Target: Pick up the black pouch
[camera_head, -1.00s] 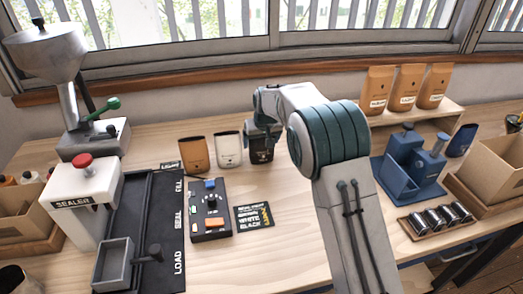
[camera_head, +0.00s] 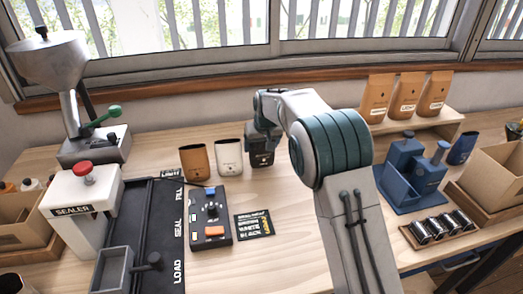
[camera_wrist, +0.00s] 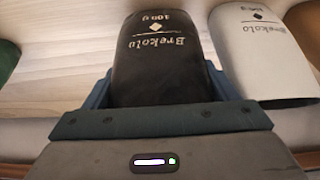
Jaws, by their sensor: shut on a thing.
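The black pouch (camera_head: 262,158) stands to the right of the white pouch, with my gripper (camera_head: 263,138) at it from above and behind. In the wrist view the black pouch (camera_wrist: 165,60) shows white lettering and sits between the blue fingers of my gripper (camera_wrist: 160,88), which are shut on it. My forearm covers the area to its right in the head view. I cannot tell whether its base is clear of the table.
A white pouch (camera_head: 229,158) and a brown pouch (camera_head: 194,161) stand close on the left. A control box (camera_head: 209,218) and a dark card (camera_head: 254,224) lie in front. The sealer (camera_head: 82,205) is at left, a blue device (camera_head: 408,175) at right.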

